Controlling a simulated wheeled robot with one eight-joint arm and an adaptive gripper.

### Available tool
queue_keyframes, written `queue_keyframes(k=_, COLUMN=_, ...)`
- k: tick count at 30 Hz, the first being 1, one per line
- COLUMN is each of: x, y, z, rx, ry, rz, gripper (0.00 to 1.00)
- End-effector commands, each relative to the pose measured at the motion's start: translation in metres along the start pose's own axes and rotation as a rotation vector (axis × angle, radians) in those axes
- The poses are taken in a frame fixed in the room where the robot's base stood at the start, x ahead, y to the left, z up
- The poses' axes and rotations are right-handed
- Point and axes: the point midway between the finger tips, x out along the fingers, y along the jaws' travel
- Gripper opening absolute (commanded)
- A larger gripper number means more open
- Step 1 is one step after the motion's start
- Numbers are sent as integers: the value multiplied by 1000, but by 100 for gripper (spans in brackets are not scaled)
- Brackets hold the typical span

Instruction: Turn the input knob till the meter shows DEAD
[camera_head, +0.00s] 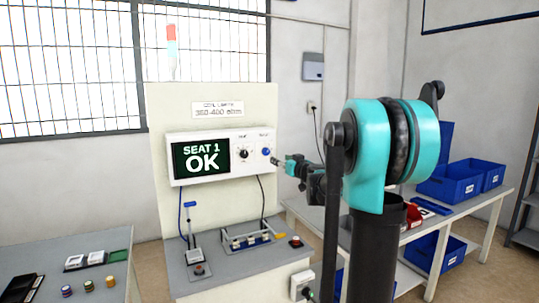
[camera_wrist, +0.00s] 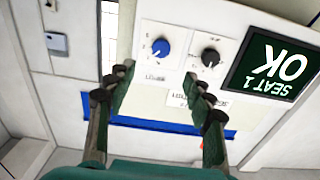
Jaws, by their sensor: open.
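The meter (camera_head: 219,156) is a white box on an upright panel. Its dark screen (camera_head: 201,158) reads "SEAT 1 OK"; the screen also shows upside down in the wrist view (camera_wrist: 273,68). A black knob (camera_head: 243,154) and, right of it, a blue knob (camera_head: 266,152) sit on its face. Their labels are too small to read surely. The wrist view shows the blue knob (camera_wrist: 161,47) and the black knob (camera_wrist: 210,57). My gripper (camera_head: 277,161) is open and empty, fingers (camera_wrist: 160,77) pointing at the meter, roughly in line with the blue knob and apart from it.
Below the meter, a bench (camera_head: 235,262) carries a lever fixture (camera_head: 195,245), a rail fixture (camera_head: 247,239) and a red button (camera_head: 295,242). A side table (camera_head: 60,270) with small parts stands left.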

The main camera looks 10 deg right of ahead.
Motion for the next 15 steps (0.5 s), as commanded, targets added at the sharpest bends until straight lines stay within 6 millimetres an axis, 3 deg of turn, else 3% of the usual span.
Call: queue_keyframes(k=15, x=100, y=-2, z=1, rx=0, ry=-1, rz=-3, gripper=53)
